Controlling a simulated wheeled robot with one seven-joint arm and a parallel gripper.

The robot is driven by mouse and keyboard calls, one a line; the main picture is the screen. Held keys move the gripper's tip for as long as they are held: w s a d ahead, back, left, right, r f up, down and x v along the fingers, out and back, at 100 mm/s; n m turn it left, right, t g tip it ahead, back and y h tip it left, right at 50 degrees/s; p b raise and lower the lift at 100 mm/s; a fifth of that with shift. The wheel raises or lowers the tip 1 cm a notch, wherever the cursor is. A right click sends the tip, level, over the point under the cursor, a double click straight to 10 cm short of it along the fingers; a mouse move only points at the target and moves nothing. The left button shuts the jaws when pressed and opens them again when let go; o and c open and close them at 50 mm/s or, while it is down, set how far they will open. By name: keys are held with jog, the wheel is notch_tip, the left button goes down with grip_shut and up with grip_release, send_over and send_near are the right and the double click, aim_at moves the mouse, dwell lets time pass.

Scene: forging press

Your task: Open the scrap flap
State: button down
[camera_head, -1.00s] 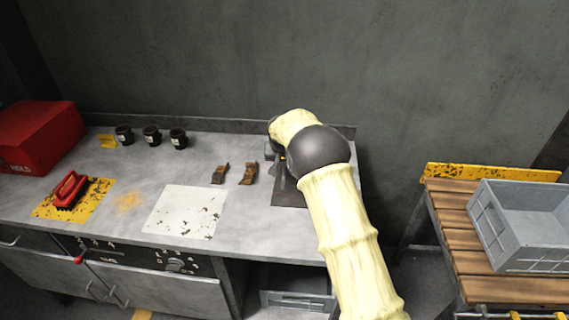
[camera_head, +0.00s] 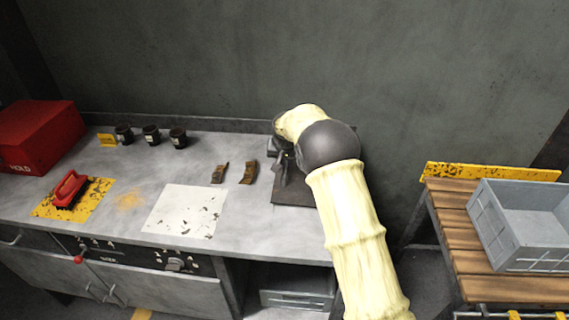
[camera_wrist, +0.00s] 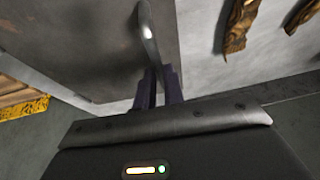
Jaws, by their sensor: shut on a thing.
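The scrap flap is a dark flat plate (camera_head: 292,194) at the right end of the workbench, partly hidden by my arm in the head view. In the wrist view the flap (camera_wrist: 85,40) fills the upper left, with a curved metal bar handle (camera_wrist: 149,35) on it. My gripper (camera_wrist: 159,82) has its two dark fingers close together at the near end of the handle and is shut on it. In the head view my gripper (camera_head: 282,160) shows only in part above the flap. I cannot tell whether the flap is raised.
Two brown metal pieces (camera_head: 249,172) lie left of the flap, beside a white worn sheet (camera_head: 186,211). Dark cups (camera_head: 151,135) and a red box (camera_head: 38,136) are farther left. A slatted wooden table (camera_head: 452,228) with a grey crate (camera_head: 518,229) stands to the right.

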jog(key=d+r+m+t+y+b, duration=0.15)
jog(key=d+r+y+b, duration=0.25)
jog(key=d+r+y, duration=0.45)
jog(key=d+r+m+y+b, duration=0.2)
jog(key=d+r+y+b, duration=0.25)
jog(key=d, duration=0.75)
jog(key=d+f+m+t+y+b, duration=0.1)
jog(key=d+y, duration=0.1)
jog(key=d, duration=0.3)
jog(key=s+d+f+m+t+y+b, duration=0.1)
jog(key=d+f+y+b, duration=0.1)
jog(key=d, duration=0.4)
jog(key=shift+t+y, duration=0.35)
jog(key=shift+y, duration=0.35)
jog(key=c, duration=1.5)
grip_release()
jog(key=shift+a, duration=0.1)
jog(key=shift+f, duration=0.1)
jog(key=v, duration=1.7)
jog(key=shift+s+d+b, duration=0.15)
jog(key=shift+d+b, duration=0.05)
jog(key=shift+b, duration=0.25)
